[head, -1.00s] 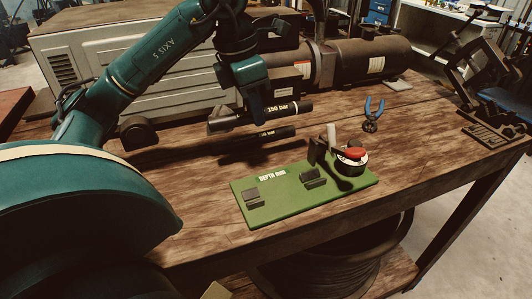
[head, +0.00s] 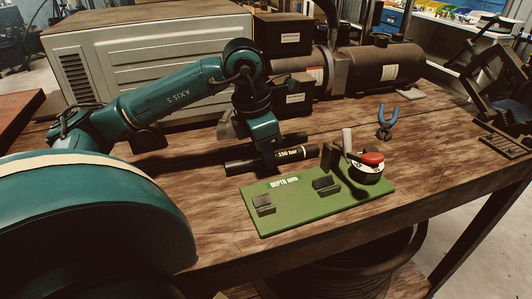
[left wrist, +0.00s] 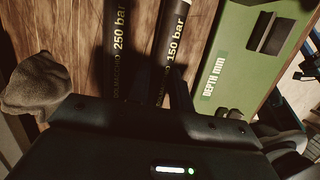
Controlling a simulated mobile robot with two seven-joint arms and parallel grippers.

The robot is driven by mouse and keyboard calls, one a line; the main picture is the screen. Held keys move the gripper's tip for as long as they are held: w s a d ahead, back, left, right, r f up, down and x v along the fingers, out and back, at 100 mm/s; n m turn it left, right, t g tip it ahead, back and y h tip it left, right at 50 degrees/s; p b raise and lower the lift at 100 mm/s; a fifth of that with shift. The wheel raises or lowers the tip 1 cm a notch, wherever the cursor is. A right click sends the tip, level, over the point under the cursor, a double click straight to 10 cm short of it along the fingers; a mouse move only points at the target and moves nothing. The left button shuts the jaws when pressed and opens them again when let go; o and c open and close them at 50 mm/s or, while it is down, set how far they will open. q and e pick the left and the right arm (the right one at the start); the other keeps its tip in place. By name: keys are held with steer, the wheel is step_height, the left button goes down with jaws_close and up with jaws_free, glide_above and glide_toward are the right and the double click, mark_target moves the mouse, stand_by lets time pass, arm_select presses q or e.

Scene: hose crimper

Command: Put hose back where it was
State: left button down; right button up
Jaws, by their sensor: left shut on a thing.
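The black hose marked 150 bar (head: 293,154) is held by my left gripper (head: 268,164), which is shut around it near its middle. The hose is level and low over the wooden table, just behind the green depth gauge board; I cannot tell whether it touches the wood. In the left wrist view this hose (left wrist: 172,40) runs away from the gripper, beside a second dark hose marked 250 bar (left wrist: 117,40). The two lie roughly parallel with a narrow gap. The second hose (head: 292,138) is partly hidden behind my gripper. My right gripper is not in view.
The green board (head: 300,213) carries black cradles and a red-topped dial (head: 371,159). Blue-handled pliers (head: 385,122) stand to the right. A brown cloth (left wrist: 36,88) lies near the hoses. A grey machine (head: 150,60) closes off the back. The table's right side has clear wood.

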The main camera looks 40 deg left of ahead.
mark_target(256, 158)
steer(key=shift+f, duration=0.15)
arm_select(q)
steer(key=c, duration=1.7)
jaws_free()
steer(key=shift+f, duration=0.15)
steer(key=o, duration=0.4)
steer(key=shift+o, duration=0.2)
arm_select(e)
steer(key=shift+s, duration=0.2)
arm_select(q)
steer(key=shift+r, duration=0.35)
step_height(256, 158, up, 12)
steer(key=s+a+p, duration=0.1)
steer(key=s+p, duration=0.1)
steer(key=shift+f, duration=0.25)
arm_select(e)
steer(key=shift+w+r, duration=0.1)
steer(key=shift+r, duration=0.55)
